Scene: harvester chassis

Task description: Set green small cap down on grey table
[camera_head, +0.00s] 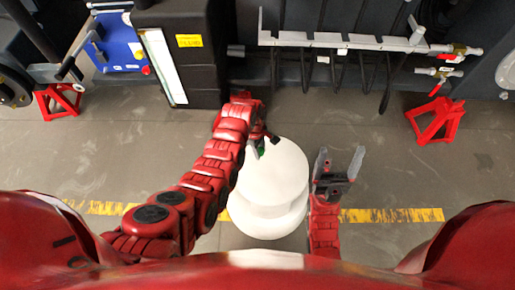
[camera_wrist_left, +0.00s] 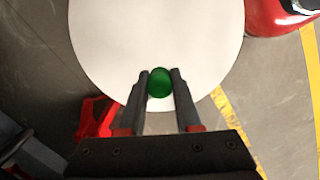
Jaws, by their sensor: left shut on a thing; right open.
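The green small cap (camera_wrist_left: 160,82) is pinched between the two fingers of my left gripper (camera_wrist_left: 160,74). In the head view only a small bit of the cap (camera_head: 260,147) shows at the tip of my left gripper (camera_head: 264,141). The grey table (camera_head: 274,175) is a pale, round top that looks nearly white. The cap appears over its edge, nearest the gripper; I cannot tell the height between them. My right gripper (camera_head: 340,155) is open and empty, just to the right of the table.
The visible tabletop is bare. Red stands (camera_head: 436,120) and (camera_head: 60,101) are on the floor at both sides. A grey rack (camera_head: 340,40) with hanging dark hoses and a black machine (camera_head: 180,55) line the back. A yellow stripe (camera_head: 390,215) crosses the floor.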

